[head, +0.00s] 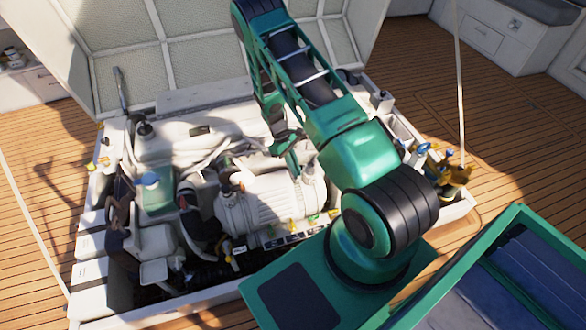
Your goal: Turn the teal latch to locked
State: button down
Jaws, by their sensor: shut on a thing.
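My arm reaches from the right over the open engine hatch. My gripper (290,150) is small in the head view, low over the middle of the engine, behind the white ribbed cylinder. It is shut on the teal latch, of which little can be told apart from the green of the fingers. The latch's angle and its locked mark cannot be made out at this size. My own arm hides the area just right of the gripper.
The white ribbed cylinder (262,205) stands in front of my gripper. A green box with a blue cap (157,192) is at the left. Small yellow handles (291,225) line the front panel. The raised hatch lid (200,50) stands behind. Wooden deck (500,120) is clear at right.

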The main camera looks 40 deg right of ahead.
jog(key=m, duration=0.2)
jog(key=m+y, duration=0.1)
jog(key=shift+w+d+m, duration=0.1)
jog(key=shift+d+m, duration=0.2)
jog(key=shift+m, duration=0.1)
jog(key=shift+m+y, duration=0.9)
jog(key=shift+m, duration=0.9)
jog(key=c, duration=1.8)
grip_release()
jog(key=shift+c, duration=0.2)
jog(key=v, duration=1)
jog(key=shift+r, duration=0.35)
jog(key=shift+w+d, duration=0.1)
jog(key=shift+w, duration=0.05)
